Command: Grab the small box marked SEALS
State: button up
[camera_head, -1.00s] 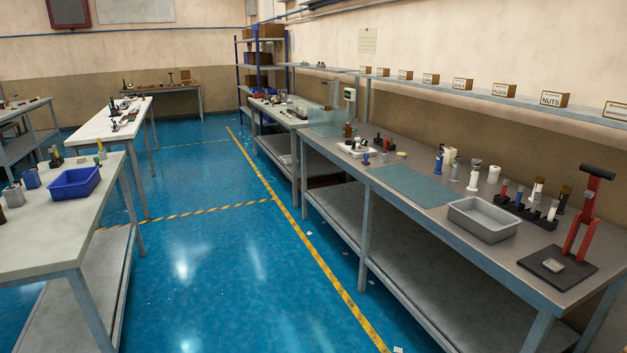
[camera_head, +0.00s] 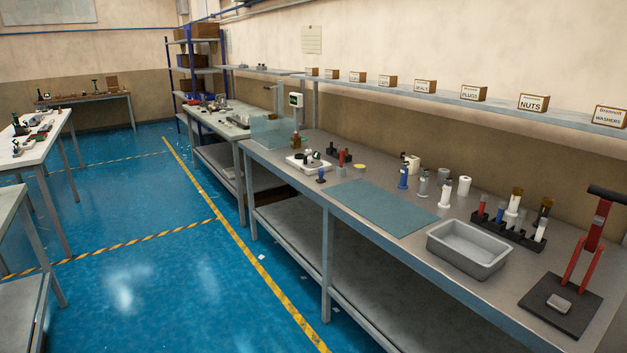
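A small brown box with a white label that seems to read SEALS (camera_head: 425,87) stands on the long wall shelf (camera_head: 450,102) above the right-hand workbench. The print is small and hard to read. The PLUGS box (camera_head: 473,94) is to its right and a box with an unreadable label (camera_head: 388,81) is to its left, with gaps between them. My gripper is not in view.
The NUTS box (camera_head: 534,103) and WASHERS box (camera_head: 610,116) stand further right. The workbench below holds a grey tray (camera_head: 467,250), a blue-green mat (camera_head: 383,207), bottles and a red press (camera_head: 583,255).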

aim_at(425, 85)
jog(key=z, duration=0.3)
jog(key=i, duration=1.1)
jog(key=z, duration=0.25)
